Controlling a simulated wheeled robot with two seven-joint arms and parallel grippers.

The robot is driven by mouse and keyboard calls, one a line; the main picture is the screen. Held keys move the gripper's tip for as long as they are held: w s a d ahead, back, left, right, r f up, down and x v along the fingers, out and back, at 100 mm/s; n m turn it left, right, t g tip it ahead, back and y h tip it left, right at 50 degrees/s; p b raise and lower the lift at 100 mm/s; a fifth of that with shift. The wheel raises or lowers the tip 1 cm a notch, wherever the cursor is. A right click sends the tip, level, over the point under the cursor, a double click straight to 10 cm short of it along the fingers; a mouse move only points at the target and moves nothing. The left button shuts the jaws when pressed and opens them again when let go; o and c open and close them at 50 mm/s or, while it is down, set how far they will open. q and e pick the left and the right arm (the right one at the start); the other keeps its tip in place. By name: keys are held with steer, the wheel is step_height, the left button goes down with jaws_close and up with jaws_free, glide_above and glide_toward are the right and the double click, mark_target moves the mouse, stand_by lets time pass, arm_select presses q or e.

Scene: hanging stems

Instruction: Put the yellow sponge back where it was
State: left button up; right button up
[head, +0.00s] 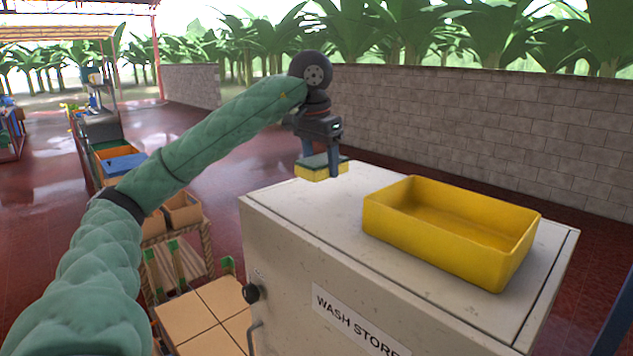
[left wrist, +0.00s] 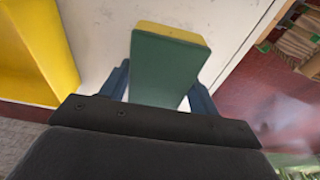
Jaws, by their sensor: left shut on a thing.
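The yellow sponge (head: 320,171) has a dark green top layer. My left gripper (head: 322,158) is shut on it and holds it above the far left part of the white cabinet top, left of the yellow tray. In the left wrist view the sponge (left wrist: 168,70) sits between the blue fingers (left wrist: 160,90), its green face towards the camera and a yellow edge at the far end. I cannot tell the exact gap between sponge and cabinet top. My right gripper is not in view.
An empty yellow tray (head: 445,262) stands on the right of the cabinet top (head: 290,212), which is labelled "WASH STORE". Bare top lies left of the tray. Wooden crates (head: 183,211) and a tiled surface (head: 215,312) are lower left. A block wall (head: 480,125) stands behind.

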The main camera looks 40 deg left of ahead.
mark_target(315, 156)
arm_select(q)
steer(key=shift+w+a+f, duration=0.35)
steer(key=shift+a+f, duration=0.15)
steer(key=shift+a, duration=0.15)
steer(key=shift+w+a+f, duration=0.35)
steer(key=shift+a+f, duration=0.1)
steer(key=shift+a, duration=0.2)
steer(key=shift+f, duration=0.5)
steer(key=shift+f+p, duration=0.65)
steer(key=shift+f, duration=0.8)
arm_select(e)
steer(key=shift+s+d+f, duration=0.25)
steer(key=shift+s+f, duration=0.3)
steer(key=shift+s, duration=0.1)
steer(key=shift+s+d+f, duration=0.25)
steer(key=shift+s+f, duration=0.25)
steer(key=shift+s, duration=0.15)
arm_select(q)
steer(key=shift+f, duration=0.1)
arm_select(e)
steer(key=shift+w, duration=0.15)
arm_select(q)
steer(key=o, duration=0.9)
steer(key=shift+o, duration=0.2)
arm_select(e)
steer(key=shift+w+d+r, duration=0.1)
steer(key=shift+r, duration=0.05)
